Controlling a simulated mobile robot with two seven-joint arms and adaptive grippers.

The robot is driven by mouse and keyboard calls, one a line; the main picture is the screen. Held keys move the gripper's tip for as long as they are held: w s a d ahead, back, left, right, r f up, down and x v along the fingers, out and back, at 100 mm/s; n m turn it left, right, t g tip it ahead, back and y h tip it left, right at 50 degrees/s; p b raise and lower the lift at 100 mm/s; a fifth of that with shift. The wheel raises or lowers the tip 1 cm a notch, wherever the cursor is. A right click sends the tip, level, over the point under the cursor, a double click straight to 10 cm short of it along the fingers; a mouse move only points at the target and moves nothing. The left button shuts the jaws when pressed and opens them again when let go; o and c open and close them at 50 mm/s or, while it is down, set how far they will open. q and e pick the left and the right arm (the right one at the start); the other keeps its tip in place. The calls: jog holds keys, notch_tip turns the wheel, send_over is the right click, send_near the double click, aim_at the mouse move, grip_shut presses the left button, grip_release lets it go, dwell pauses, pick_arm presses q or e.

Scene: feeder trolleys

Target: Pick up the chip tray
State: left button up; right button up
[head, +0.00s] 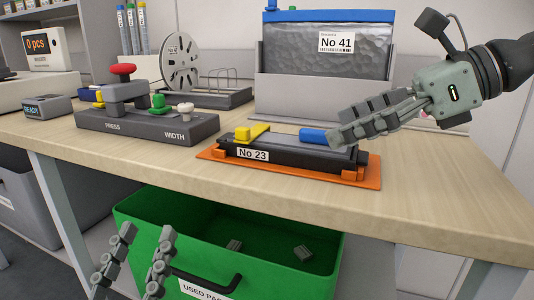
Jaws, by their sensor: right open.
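A low black tray labelled No 23 (290,157) lies flat in an orange holder (206,155) on the bench. It has a yellow block (243,134) at its left end and a blue block (312,135) towards its right. No other thing in view looks more like a chip tray. My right gripper (338,128) is open, coming in from the right, with its fingertips at the right end of the blue block. I cannot tell whether they touch it. My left gripper (147,232) is open and empty, low in front of the green bin.
A press (145,124) stands left of the tray, with a reel (180,62) behind it. A grey container (300,98) with a bag labelled No 41 (345,65) stands behind the tray. The green bin (135,222) is below the bench edge. Bare bench lies right of the holder.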

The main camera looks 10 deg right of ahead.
aim_at(299, 140)
jog(key=shift+w+a+f, duration=0.2)
jog(key=shift+w+a, duration=0.05)
jog(key=shift+a, duration=0.15)
jog(key=shift+w+a+f+p, duration=0.3)
jog(key=shift+a+p, duration=0.1)
jog(key=shift+a, duration=0.1)
jog(key=x, duration=0.4)
jog(key=shift+s+a+r+p, duration=0.15)
jog(key=shift+s+a+p, duration=0.1)
jog(key=shift+p, duration=0.15)
jog(key=shift+w+a+f, duration=0.3)
jog(key=shift+w+a, duration=0.05)
pick_arm(q)
notch_tip(299, 140, down, 6)
jog(key=w+a+g+y, duration=0.1)
jog(key=w+g+y, duration=0.1)
jog(key=g, duration=0.1)
jog(key=shift+f+g, duration=0.15)
jog(key=shift+g, duration=0.15)
pick_arm(e)
jog(key=c, duration=1.4)
